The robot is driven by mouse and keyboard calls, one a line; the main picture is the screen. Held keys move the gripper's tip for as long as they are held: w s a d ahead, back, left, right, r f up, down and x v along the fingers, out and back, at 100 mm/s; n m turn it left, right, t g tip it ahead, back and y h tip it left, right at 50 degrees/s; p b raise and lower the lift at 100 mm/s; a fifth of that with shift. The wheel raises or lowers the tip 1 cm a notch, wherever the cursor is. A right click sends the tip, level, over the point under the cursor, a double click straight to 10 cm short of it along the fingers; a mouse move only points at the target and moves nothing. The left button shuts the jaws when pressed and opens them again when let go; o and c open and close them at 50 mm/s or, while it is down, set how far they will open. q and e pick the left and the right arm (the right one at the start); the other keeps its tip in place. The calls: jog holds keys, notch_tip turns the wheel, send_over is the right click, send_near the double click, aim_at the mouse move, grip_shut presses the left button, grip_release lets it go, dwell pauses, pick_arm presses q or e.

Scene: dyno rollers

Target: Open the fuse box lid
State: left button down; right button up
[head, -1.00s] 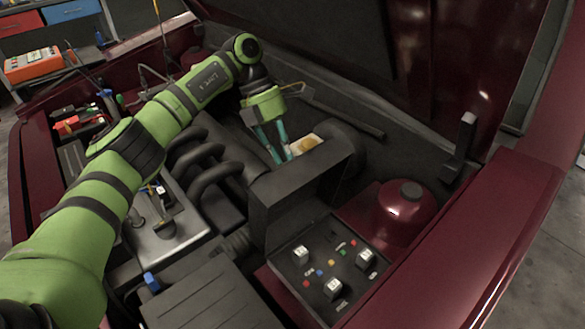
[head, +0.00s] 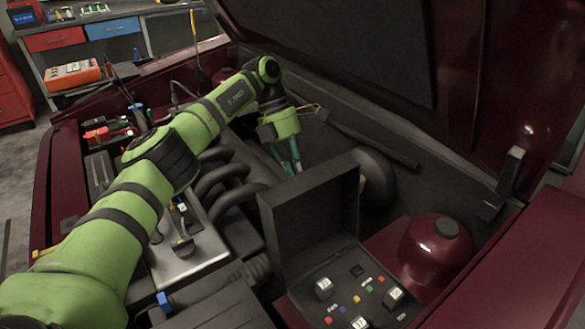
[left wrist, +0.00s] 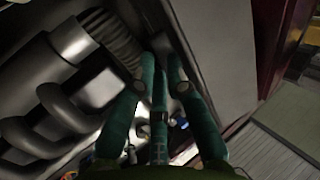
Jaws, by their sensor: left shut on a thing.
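The fuse box (head: 372,283) sits at the lower right of the head view with its inside showing. Its dark lid (head: 312,222) stands raised, roughly upright, at the box's far left side. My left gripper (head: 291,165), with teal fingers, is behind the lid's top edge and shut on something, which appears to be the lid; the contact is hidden. In the left wrist view the fingers (left wrist: 160,70) are close together beside a grey panel. My right gripper is not in view.
Small blocks and coloured fuses (head: 368,289) sit inside the box. A red domed part (head: 436,250) stands to its right. Curved black hoses (head: 222,175) lie left of the lid. The raised hood (head: 340,45) hangs over the back of the bay.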

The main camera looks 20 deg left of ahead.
aim_at(303, 207)
pick_arm(q)
jog(key=c, duration=1.1)
grip_release()
jog(key=f, duration=0.2)
jog(key=s+d+f+g, duration=0.1)
jog(key=shift+s+f, duration=0.1)
jog(key=shift+c, duration=0.2)
jog(key=shift+o, duration=0.9)
jog(key=shift+d, duration=0.15)
jog(key=shift+w, duration=0.3)
jog(key=shift+c, duration=0.9)
notch_tip(303, 207, up, 10)
jog(key=shift+r, duration=0.2)
